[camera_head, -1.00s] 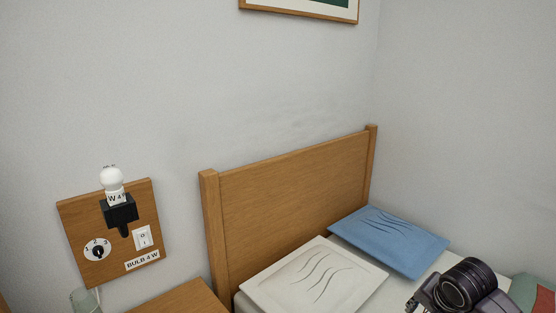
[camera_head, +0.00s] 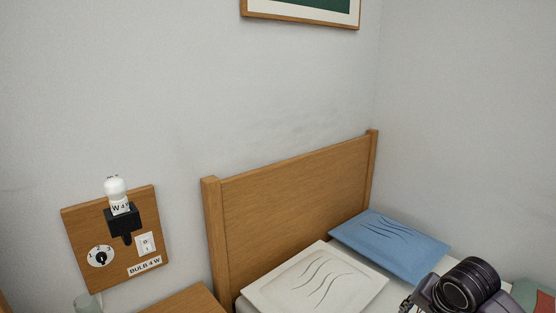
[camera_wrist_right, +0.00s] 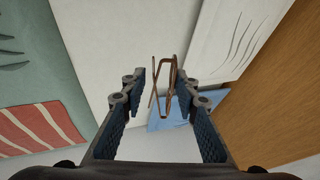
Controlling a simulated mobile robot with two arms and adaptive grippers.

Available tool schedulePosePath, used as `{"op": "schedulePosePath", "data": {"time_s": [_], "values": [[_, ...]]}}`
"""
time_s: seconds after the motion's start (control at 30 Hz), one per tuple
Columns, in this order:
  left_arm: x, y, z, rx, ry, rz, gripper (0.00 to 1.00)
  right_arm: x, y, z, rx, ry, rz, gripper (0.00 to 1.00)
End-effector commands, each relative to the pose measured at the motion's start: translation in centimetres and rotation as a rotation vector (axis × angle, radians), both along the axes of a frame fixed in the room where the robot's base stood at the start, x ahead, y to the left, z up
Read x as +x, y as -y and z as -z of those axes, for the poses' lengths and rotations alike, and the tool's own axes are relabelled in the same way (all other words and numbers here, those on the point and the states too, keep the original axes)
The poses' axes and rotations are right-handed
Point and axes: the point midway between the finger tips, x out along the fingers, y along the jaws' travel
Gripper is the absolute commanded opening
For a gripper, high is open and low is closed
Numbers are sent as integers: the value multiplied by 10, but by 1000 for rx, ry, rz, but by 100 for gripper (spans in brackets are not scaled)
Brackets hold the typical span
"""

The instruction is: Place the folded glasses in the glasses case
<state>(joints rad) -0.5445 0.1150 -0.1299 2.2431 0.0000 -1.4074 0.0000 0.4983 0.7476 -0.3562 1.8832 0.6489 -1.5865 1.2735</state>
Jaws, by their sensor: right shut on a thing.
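My right gripper (camera_wrist_right: 160,96) shows in the right wrist view, its two dark pads on either side of the thin brown folded glasses (camera_wrist_right: 172,76). It is shut on the glasses and holds them up, with the bed below and behind. Part of my right arm shows at the lower right of the head view; the gripper itself is not visible there. My left gripper is in neither view. I see no glasses case in either view.
A wooden headboard (camera_head: 290,205) stands by the wall, with a white pillow (camera_head: 315,280) and a blue pillow (camera_head: 390,245) before it. A board with a bulb and switches (camera_head: 112,240) hangs at left, above a wooden surface (camera_head: 185,301). A striped red cloth (camera_wrist_right: 40,130) lies at left.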

Motion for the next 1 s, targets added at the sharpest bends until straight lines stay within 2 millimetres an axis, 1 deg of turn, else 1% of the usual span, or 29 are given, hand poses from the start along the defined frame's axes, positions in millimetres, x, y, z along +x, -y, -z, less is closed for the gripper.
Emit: {"op": "schedulePosePath", "data": {"time_s": [0.03, 0.17, 0.27, 0.4, 0.47, 0.5, 0.57, 0.7, 0.77, 0.9, 1.0], "values": [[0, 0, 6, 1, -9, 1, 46, -1, -4, -11, 0, 2, -18, 12], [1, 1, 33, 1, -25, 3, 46, -8, -18, -31, 0, 2, -83, 12], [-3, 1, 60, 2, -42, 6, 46, -15, -31, -52, -1, 4, -151, 12], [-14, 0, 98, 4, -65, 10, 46, -27, -50, -80, -1, 3, -252, 12], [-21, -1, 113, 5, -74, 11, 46, -33, -58, -92, -2, 4, -296, 12], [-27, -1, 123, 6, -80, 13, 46, -36, -63, -99, -1, 3, -325, 12], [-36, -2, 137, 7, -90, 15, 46, -42, -70, -111, -1, 4, -369, 12], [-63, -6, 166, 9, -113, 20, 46, -57, -87, -137, -2, 3, -475, 12], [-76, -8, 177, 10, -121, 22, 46, -64, -93, -149, -1, 3, -521, 12], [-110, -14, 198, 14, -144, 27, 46, -81, -108, -175, -1, 3, -628, 12], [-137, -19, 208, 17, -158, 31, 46, -93, -117, -192, -2, 2, -703, 12]]}}
